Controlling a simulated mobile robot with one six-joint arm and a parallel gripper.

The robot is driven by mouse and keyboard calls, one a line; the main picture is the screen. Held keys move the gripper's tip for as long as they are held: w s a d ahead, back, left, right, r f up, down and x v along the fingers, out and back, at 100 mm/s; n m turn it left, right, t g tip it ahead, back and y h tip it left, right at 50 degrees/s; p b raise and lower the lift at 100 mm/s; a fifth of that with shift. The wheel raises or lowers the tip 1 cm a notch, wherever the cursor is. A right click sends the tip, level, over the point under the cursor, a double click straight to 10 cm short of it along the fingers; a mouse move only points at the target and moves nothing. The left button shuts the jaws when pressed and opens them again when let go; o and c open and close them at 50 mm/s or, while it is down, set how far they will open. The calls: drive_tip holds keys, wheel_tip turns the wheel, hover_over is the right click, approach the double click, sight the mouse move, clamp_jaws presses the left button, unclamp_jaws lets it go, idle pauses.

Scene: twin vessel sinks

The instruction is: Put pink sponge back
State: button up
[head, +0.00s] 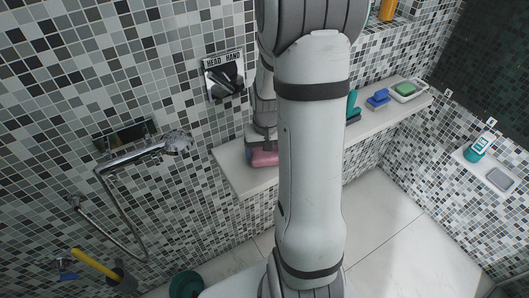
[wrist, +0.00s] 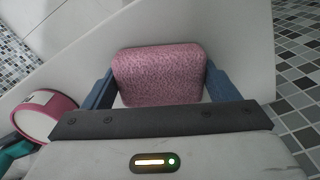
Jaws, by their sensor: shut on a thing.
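The pink sponge (wrist: 160,76) shows large in the wrist view, between the two blue fingers of my gripper (wrist: 160,88). My gripper is shut on it. In the head view the sponge (head: 264,158) is at the left end of the white shelf (head: 236,180), just below my gripper (head: 262,146). The sponge is at or just above the shelf top; I cannot tell if it touches. My arm hides part of the shelf in the head view.
A round pink-rimmed item (wrist: 45,115) lies left of my gripper in the wrist view. A blue brush (head: 378,97) and a green sponge in a white dish (head: 405,88) stand farther right on the shelf. A shower head (head: 178,142) juts from the left wall.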

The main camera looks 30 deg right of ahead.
drive_tip(key=shift+f, duration=0.1)
drive_tip(key=o, duration=0.8)
drive_tip(key=shift+c, duration=0.2)
wheel_tip(320, 180, up, 11)
drive_tip(key=s+a+r+n+t, duration=0.1)
drive_tip(key=s+a+r+n, duration=0.1)
drive_tip(key=s+a, duration=0.4)
drive_tip(key=s+a+r+n+t, duration=0.1)
drive_tip(key=s+a+r+n, duration=0.1)
drive_tip(key=s+a+r, duration=0.2)
drive_tip(key=shift+s+a+r+t, duration=0.25)
drive_tip(key=shift+s+a+t, duration=0.15)
drive_tip(key=shift+s+a, duration=0.7)
drive_tip(key=shift+w, duration=0.15)
